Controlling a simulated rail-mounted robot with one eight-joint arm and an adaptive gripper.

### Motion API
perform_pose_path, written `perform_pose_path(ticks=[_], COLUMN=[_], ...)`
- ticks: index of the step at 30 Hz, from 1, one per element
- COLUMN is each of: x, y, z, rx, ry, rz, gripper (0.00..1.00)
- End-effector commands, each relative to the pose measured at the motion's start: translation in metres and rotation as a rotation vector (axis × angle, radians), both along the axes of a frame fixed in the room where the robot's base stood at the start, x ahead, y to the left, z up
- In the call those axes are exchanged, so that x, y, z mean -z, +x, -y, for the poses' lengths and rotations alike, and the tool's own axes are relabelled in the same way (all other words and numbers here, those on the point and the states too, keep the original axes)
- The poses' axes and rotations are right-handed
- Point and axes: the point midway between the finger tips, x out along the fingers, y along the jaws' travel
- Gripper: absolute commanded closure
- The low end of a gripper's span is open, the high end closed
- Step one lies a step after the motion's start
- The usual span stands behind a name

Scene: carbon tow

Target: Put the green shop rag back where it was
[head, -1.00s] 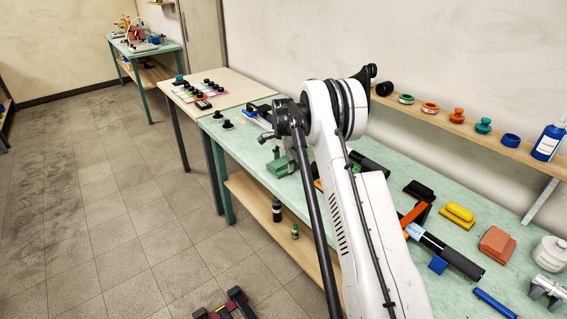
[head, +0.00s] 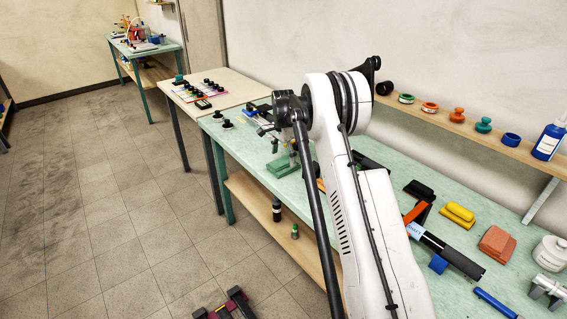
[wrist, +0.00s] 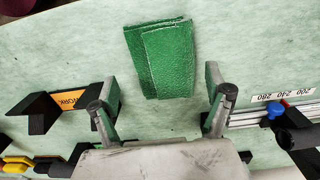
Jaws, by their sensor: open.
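The green shop rag (wrist: 165,58) lies folded and flat on the pale green worktop (wrist: 245,50). In the wrist view it lies beyond and between my fingertips. It also shows in the head view (head: 282,168), partly behind my arm. My gripper (wrist: 162,88) is open with its two fingers wide apart, and nothing is held between them. In the head view the gripper is small and mostly hidden by the arm, close to the rag.
A black holder with an orange label (wrist: 68,98) stands left of my gripper. A rail with a number scale and blue knob (wrist: 277,109) lies at right. A black and yellow item (wrist: 18,165) is at lower left. A wall shelf (head: 440,112) runs behind the bench.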

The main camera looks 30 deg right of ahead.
Motion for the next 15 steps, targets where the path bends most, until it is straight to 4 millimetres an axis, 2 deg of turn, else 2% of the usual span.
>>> perform_pose_path(ticks=[3, 9, 15], x=[-0.026, -0.063, -0.085], y=[0.0, 0.001, 0.001], z=[0.0, 0.0, 0.0], rx=[0.0, 0.0, 0.0], ry=[0.0, 0.0, 0.0], rz=[0.0, 0.0, 0.0], gripper=[0.17, 0.17, 0.17])
